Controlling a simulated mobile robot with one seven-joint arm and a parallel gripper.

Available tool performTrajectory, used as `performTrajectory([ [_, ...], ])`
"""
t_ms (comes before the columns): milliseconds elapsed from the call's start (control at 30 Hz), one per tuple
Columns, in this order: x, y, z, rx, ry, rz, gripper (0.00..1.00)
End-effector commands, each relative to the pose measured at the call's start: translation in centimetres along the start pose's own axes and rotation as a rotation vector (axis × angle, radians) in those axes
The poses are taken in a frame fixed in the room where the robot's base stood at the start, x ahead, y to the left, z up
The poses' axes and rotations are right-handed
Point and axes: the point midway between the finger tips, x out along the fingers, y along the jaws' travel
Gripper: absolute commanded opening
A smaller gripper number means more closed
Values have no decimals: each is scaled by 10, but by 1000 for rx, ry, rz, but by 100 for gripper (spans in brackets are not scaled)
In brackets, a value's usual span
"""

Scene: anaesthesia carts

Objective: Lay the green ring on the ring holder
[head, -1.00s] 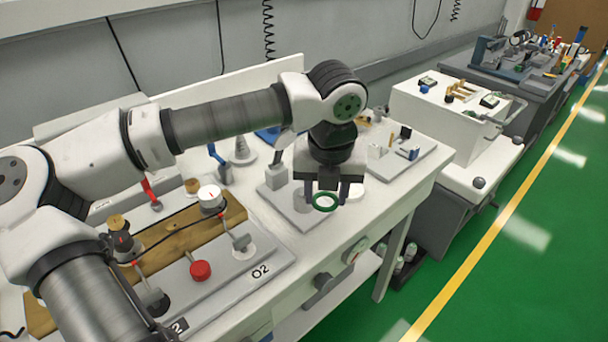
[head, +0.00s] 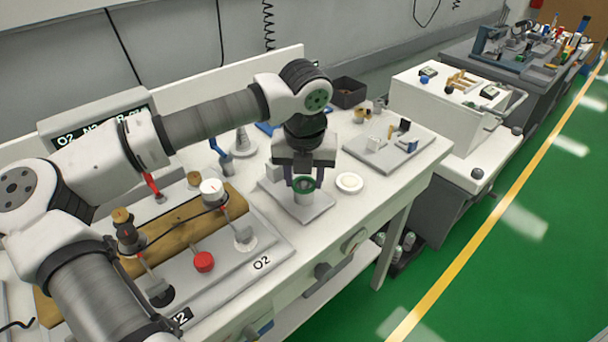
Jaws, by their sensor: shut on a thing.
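The green ring (head: 304,183) is between the fingertips of my gripper (head: 304,180), which is shut on it and points down. Directly below the ring is a short pale cylinder (head: 304,198) on a grey plate (head: 318,208); this looks like the ring holder. In the picture the ring overlaps the cylinder's top. I cannot tell whether it touches the cylinder or hangs just above it. My fingers and the ring hide the cylinder's top.
A white round dish (head: 349,182) stands close to the right of the plate. A grey cone (head: 243,142) and a blue-handled piece (head: 219,150) stand to the left. A tray (head: 388,150) with small parts is at right.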

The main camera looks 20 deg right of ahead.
Motion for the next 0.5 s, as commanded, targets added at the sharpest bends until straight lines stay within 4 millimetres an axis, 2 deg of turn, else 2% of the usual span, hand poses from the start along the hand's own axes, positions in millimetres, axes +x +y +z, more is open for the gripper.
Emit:
performTrajectory([
  [33,2,0,0,0,0,0,44],
  [200,1,0,0,0,0,0,65],
  [500,-1,0,0,0,0,0,65],
])
